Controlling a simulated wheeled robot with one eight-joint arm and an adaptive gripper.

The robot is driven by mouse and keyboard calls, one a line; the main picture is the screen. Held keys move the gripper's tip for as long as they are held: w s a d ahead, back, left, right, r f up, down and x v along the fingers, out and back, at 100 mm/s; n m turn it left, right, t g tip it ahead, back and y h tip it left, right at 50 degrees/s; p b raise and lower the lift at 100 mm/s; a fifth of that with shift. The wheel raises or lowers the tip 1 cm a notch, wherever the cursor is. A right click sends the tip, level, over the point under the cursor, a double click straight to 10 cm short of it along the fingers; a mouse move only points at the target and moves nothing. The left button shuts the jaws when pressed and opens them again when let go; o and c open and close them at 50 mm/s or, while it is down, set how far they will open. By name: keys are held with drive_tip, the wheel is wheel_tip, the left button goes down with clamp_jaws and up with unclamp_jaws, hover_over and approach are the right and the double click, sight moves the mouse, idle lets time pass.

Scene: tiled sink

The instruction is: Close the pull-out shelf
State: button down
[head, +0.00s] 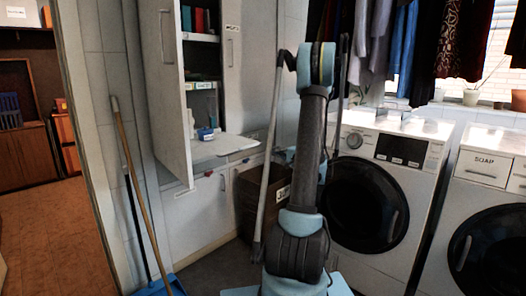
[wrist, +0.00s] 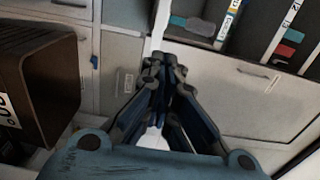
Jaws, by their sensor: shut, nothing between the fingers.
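The pull-out shelf (head: 222,148) is a flat white board that sticks out from the tall white cabinet (head: 232,60), at about the middle of its height. A small blue item (head: 205,134) sits at the shelf's inner left end. My gripper (wrist: 160,68) is shut and empty in the wrist view, in front of pale cabinet fronts. In the head view my arm stands upright right of the shelf, and I cannot make out the fingers there. A wide pale panel (wrist: 235,95) lies right of the fingers in the wrist view; I cannot tell whether it is the shelf.
A tall cabinet door (head: 164,95) stands open left of the shelf. A dark brown bin (head: 250,192) stands below and right of it, and also shows in the wrist view (wrist: 48,85). White washing machines (head: 375,180) fill the right. A broom (head: 140,185) leans at the left.

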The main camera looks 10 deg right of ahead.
sight(252, 144)
drive_tip(key=x, duration=1.3)
drive_tip(key=shift+w+a, duration=0.2)
drive_tip(key=shift+w+d, duration=0.1)
